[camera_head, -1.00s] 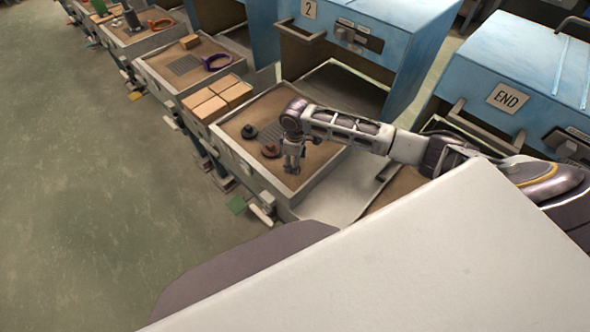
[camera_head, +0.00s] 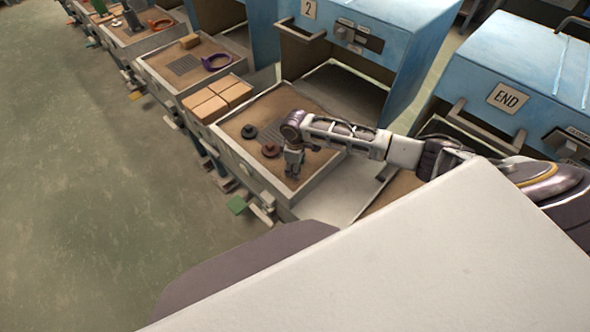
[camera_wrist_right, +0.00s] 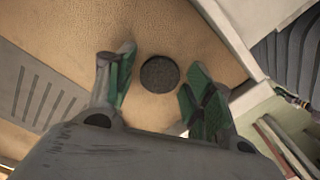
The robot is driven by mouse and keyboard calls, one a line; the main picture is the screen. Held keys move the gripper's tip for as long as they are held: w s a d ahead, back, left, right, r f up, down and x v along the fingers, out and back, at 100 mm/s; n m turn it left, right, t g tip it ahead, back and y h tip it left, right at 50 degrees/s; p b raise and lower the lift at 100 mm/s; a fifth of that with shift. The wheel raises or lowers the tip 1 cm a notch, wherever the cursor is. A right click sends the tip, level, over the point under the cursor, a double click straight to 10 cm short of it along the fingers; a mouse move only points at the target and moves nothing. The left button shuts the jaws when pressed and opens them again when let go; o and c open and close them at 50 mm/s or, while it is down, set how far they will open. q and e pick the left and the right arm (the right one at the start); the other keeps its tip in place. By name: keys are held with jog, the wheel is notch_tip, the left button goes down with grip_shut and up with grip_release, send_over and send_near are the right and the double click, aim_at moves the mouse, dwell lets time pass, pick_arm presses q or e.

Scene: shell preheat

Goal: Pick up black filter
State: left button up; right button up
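A round, flat black disc, which looks like the black filter (camera_wrist_right: 160,74), lies on the tan tray surface in the right wrist view. It sits between and beyond the two spread fingertips of my right gripper (camera_wrist_right: 158,92), apart from both. In the head view my right gripper (camera_head: 294,172) points down over the near right part of the tray (camera_head: 228,152). It is open and empty. The disc under it cannot be made out there. My left gripper is not in view.
A dark round piece (camera_head: 249,131) and a brown round piece (camera_head: 271,150) lie in the same tray, left of the gripper. Tan blocks (camera_head: 216,98) fill the neighbouring section. The tray's raised rim is close. Blue cabinets (camera_head: 395,30) stand behind.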

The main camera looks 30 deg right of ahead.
jog(key=c, duration=0.4)
jog(key=shift+c, duration=0.2)
jog(key=shift+r, duration=0.15)
notch_tip(320, 180, up, 10)
dwell(0.5)
dwell(0.4)
